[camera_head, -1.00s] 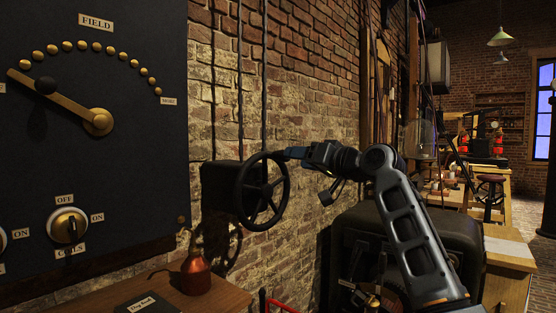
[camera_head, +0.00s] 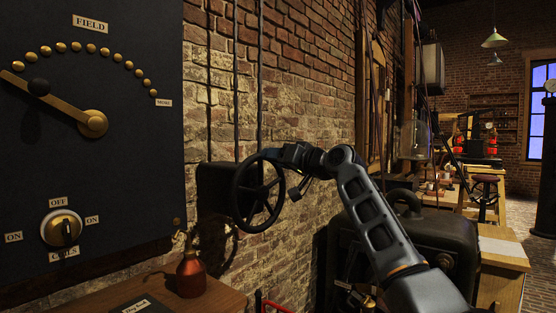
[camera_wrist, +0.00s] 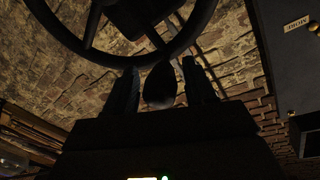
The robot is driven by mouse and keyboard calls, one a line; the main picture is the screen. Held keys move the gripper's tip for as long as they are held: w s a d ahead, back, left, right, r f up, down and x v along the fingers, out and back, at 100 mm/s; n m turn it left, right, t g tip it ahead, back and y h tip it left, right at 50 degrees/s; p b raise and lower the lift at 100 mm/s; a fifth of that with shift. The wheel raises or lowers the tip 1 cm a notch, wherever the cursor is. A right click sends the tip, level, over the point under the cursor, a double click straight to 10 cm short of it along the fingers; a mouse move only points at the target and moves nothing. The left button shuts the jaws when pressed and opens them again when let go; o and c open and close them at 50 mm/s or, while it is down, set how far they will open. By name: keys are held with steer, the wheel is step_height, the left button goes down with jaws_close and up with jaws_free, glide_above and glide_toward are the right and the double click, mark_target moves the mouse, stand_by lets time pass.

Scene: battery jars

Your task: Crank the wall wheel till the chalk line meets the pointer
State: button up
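The wall wheel (camera_head: 235,197) is a dark spoked handwheel on a black box on the brick wall. It also shows at the top of the wrist view (camera_wrist: 72,41). My gripper (camera_head: 273,154) is at the wheel's upper right rim. In the wrist view my gripper (camera_wrist: 160,75) has its two fingers apart, one on each side of a dark rounded handle (camera_wrist: 160,88) by the rim. Narrow gaps seem to show beside the handle; contact is hard to tell in the dark. I cannot make out the chalk line or the pointer.
A black panel (camera_head: 120,150) with a brass FIELD lever and knobs stands at the left. A dark rounded machine (camera_head: 425,235) stands behind my arm.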

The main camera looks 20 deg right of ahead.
jaws_close()
stand_by(0.5)
